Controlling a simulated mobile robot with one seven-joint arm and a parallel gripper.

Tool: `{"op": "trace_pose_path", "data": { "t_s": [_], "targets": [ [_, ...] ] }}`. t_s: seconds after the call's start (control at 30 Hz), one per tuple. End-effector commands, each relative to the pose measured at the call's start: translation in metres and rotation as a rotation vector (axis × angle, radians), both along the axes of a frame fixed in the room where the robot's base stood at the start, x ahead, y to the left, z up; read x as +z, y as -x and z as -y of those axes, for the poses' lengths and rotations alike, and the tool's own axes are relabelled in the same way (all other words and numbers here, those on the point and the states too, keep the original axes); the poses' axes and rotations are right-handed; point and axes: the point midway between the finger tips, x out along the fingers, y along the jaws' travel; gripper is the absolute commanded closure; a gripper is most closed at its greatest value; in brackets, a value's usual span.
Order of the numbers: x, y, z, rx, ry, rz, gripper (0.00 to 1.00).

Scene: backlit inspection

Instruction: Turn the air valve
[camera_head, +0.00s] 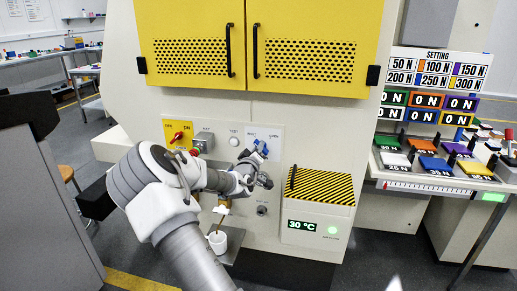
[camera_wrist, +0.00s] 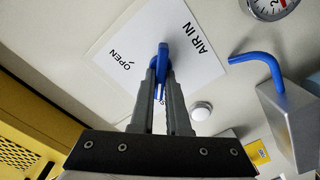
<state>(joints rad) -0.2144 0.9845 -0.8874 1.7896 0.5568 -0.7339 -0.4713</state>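The air valve's blue handle (camera_head: 261,147) is on the white "AIR IN" plate of the machine's front panel. In the wrist view the blue handle (camera_wrist: 163,50) stands out from the plate, beside the words "AIR IN" and "OPEN". My gripper (camera_head: 256,172) is at the panel, just below the handle in the head view. In the wrist view my gripper (camera_wrist: 161,75) has its two grey fingers close together, with the handle's blue end between the tips. They appear closed on it. The fingers hide part of the plate's lettering.
A blue bent pipe on a grey block (camera_wrist: 292,125) and a gauge (camera_wrist: 270,6) are to the right in the wrist view. A red switch (camera_head: 178,137), a white cup (camera_head: 217,242) and a striped box (camera_head: 318,186) are near my arm. Yellow doors (camera_head: 255,45) are above.

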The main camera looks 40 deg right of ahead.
Motion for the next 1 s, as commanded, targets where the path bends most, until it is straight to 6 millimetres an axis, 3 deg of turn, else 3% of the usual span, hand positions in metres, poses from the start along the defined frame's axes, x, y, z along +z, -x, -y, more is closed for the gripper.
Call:
{"op": "trace_pose_path", "data": {
  "t_s": [0.03, 0.17, 0.57, 0.77, 1.0],
  "targets": [
    [-0.001, 0.0, 0.0, 0.0, 0.001, -0.003, 0.79],
    [-0.001, 0.0, 0.0, 0.0, 0.0, -0.002, 0.56],
    [0.0, 0.003, -0.005, 0.001, -0.002, -0.001, 0.56],
    [0.002, 0.021, -0.027, 0.002, -0.002, -0.001, 0.56],
    [0.002, 0.055, -0.066, 0.001, -0.002, -0.002, 0.56]
  ]
}}
